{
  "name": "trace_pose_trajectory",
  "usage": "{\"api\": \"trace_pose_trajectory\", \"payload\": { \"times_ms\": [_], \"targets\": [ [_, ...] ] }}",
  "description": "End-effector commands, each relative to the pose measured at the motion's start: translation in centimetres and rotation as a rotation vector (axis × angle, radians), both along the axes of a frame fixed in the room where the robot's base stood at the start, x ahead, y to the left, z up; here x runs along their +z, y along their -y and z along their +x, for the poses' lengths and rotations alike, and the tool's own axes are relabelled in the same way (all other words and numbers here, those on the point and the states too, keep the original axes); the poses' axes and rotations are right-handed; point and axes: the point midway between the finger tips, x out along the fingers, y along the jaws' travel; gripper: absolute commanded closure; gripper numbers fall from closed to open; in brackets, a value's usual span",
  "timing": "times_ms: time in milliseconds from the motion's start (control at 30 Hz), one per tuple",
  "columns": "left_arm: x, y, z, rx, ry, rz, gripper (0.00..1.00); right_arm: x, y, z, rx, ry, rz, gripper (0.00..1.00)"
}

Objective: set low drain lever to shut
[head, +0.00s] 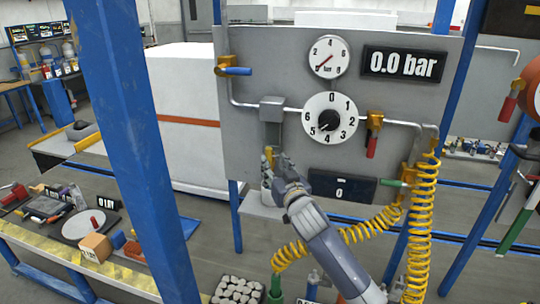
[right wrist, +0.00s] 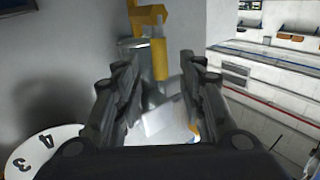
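The low drain lever looks to be the small yellow lever (head: 268,155) below the grey filter unit (head: 272,110) on the panel. In the right wrist view a yellow valve body and handle (right wrist: 160,58) stand beyond the fingertips, beside a grey cylinder (right wrist: 134,48). My right gripper (head: 276,166) is close to the lever, partly covering it in the head view. In the right wrist view its two fingers (right wrist: 163,95) are apart with nothing clearly held between them. Contact with the lever cannot be told. My left gripper is not in view.
The grey panel (head: 245,110) also carries a blue lever (head: 235,71), a red lever (head: 371,146), a green lever (head: 394,183), a numbered dial (head: 341,108) and a gauge (head: 328,57). Yellow coiled hoses (head: 421,215) hang at the right. A blue post (head: 130,130) stands at the left.

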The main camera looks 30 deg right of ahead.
Motion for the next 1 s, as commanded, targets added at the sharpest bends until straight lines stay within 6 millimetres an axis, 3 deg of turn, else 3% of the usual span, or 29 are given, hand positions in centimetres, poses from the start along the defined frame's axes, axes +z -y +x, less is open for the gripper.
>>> {"api": "trace_pose_trajectory", "payload": {
  "times_ms": [300, 767, 933, 1000],
  "targets": [
    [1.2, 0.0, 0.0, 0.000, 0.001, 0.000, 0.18, 0.1, 1.1, 3.8, -0.001, -0.001, 0.000, 0.63],
    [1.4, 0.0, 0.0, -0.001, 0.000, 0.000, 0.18, -0.1, 1.3, 4.6, 0.000, -0.001, -0.001, 0.63],
    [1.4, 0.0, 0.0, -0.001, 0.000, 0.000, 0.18, -0.1, 1.3, 4.6, 0.000, -0.001, -0.001, 0.99],
    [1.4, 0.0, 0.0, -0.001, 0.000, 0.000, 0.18, -0.1, 1.3, 4.6, 0.000, -0.001, -0.001, 1.00]
  ]
}}
